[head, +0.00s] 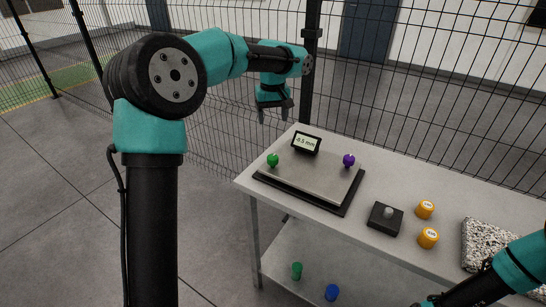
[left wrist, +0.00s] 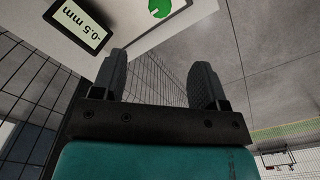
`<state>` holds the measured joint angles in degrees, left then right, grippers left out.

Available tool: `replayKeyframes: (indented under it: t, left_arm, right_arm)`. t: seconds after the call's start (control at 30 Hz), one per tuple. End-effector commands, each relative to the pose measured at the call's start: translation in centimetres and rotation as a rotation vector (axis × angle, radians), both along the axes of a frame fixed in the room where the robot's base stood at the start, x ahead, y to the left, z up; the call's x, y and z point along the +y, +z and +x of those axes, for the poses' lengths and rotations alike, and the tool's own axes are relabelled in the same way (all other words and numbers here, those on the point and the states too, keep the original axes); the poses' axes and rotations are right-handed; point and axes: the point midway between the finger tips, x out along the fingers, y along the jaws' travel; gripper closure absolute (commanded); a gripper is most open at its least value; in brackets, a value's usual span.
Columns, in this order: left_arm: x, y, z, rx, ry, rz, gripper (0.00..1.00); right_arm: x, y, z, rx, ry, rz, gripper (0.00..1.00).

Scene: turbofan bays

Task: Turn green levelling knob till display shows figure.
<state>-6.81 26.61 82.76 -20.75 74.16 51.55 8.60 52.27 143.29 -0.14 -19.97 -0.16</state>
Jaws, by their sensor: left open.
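The green knob (head: 272,160) stands at the left corner of a levelling plate (head: 320,176) on the table. It also shows at the top of the left wrist view (left wrist: 160,8). The display (head: 306,143) behind the plate reads -0.5 mm; its screen shows in the left wrist view too (left wrist: 80,25). A purple knob (head: 348,160) is at the plate's right corner. My left gripper (head: 274,116) is open and empty, pointing down behind and above the table's left end, apart from the green knob. My right arm shows at the lower right; its fingers cannot be made out.
On the table (head: 420,185) are a black box with a grey knob (head: 385,219), two orange cylinders (head: 425,210) (head: 428,238) and a speckled slab (head: 485,243). Green (head: 297,270) and blue (head: 332,292) cylinders are on the lower shelf. A mesh fence (head: 420,90) runs behind the table.

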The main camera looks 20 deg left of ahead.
Motion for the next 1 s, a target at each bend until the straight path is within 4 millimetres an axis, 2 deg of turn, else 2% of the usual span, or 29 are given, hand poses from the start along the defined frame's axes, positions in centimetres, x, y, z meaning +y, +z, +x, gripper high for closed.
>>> replayKeyframes:
  t: [0.8, 1.0]
  left_arm:
    - [0.0, -13.5, -0.1, 0.003, 0.001, -0.001, 0.33]
    - [0.0, -15.6, 0.0, 0.001, 0.000, 0.000, 0.33]
  right_arm:
    - [0.0, 0.0, 0.0, 0.000, 0.000, 0.000, 0.57]
    - [0.0, 0.0, 0.0, 0.000, 0.000, 0.000, 0.57]
